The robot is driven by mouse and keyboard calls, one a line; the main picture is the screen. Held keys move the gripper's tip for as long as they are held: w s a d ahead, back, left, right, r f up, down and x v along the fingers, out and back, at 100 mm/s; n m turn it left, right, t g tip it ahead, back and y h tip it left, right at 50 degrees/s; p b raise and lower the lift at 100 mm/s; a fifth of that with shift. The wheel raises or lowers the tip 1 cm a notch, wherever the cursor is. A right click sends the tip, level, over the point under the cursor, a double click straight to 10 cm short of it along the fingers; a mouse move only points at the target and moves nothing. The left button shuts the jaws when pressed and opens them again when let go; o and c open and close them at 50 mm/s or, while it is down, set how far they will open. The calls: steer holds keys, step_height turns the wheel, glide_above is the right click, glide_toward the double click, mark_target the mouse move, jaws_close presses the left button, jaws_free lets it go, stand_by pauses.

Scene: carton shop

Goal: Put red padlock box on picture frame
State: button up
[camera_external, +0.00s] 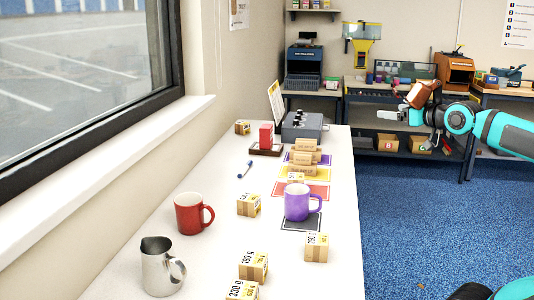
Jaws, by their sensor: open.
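A small upright red box (266,135), which looks like the red padlock box, stands at the far part of the white table. It appears to rest on or just behind a flat dark-brown framed piece (253,151) with a pale inside, which may be the picture frame. Contact between them is too small to tell. My gripper (384,115) is open and appears empty. It is raised off to the right, beyond the table's right edge and well apart from the red box.
A grey device with knobs (303,126) and a tilted panel (276,105) stand behind the red box.

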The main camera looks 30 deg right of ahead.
steer(key=shift+m+t, duration=0.3)
steer(key=shift+t, duration=0.3)
steer(key=s, duration=0.1)
steer(key=s+f, duration=0.1)
steer(key=s, duration=0.1)
steer(key=s+f, duration=0.1)
steer(key=s, duration=0.1)
steer(key=shift+f, duration=0.1)
stand_by(0.5)
